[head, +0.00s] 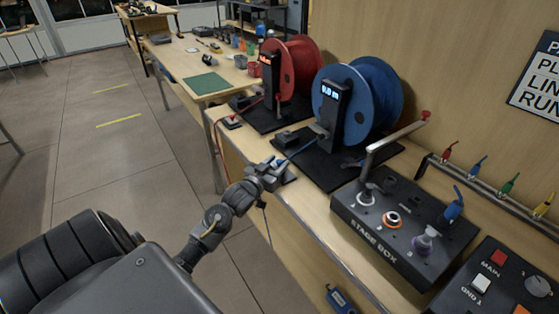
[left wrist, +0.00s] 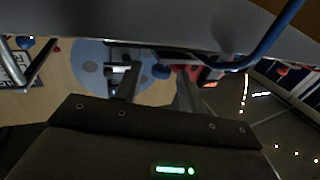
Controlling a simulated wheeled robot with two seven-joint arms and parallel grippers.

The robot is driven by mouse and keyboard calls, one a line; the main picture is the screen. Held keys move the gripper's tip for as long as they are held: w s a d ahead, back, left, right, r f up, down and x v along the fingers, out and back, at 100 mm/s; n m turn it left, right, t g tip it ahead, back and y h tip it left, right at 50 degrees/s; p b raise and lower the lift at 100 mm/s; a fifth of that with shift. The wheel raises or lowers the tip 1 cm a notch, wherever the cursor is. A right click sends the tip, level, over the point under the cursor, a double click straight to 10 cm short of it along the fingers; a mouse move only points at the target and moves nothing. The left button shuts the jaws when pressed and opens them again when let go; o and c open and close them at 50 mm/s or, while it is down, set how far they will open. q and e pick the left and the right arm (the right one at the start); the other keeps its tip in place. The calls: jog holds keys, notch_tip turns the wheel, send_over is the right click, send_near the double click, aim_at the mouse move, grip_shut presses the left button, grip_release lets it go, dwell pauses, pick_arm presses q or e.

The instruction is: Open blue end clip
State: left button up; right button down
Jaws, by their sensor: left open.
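The blue cable reel (head: 380,100) stands on a dark base plate (head: 320,168) on the bench. The gripper is open, at the bench's front edge, close to the cable's near end. The end clip is not clear; the gripper and small dark parts there hide it. In the left wrist view, my two fingers (left wrist: 158,88) stand apart, with the pale blue reel disc (left wrist: 92,54) behind and a blue cable (left wrist: 276,38) crossing at upper right. My right gripper is out of view.
A red reel (head: 293,68) stands beyond the blue one. The stage box (head: 390,243) with a crank-like metal arm (head: 390,138) stands nearer, to the right. A red-and-white-switch box (head: 490,280) is at lower right. Open floor (head: 90,150) lies left.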

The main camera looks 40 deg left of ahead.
pick_arm(q)
jog(key=shift+w+a, duration=0.1)
jog(key=shift+w, duration=0.85)
grip_shut()
